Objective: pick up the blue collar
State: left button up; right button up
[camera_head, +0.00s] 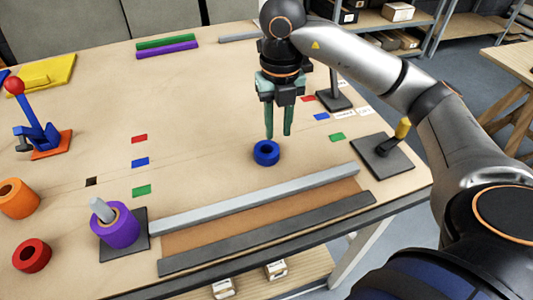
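The blue collar (266,152) is a short ring lying flat on the wooden table, with its hole facing up. My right gripper (279,134) points down above it and slightly to its right in the picture. Its two green fingers are apart, with nothing seen between them. The fingertips look close to the collar's far edge, but I cannot tell whether they touch it. My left gripper does not show.
A grey bar (255,199) lies in front of the collar. A purple collar (119,229) sits around a peg at the left front. Orange (17,200) and red (32,256) collars stand further left. A black base with a yellow-tipped lever (383,156) is at right.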

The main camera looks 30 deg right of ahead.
aim_at(275, 147)
notch_tip(275, 147, down, 6)
jog(key=shift+w+a+r+p, duration=0.15)
jog(key=shift+r+p, duration=0.05)
jog(key=shift+p, duration=0.15)
grip_shut()
jog(key=shift+r, duration=0.1)
dwell(1.3)
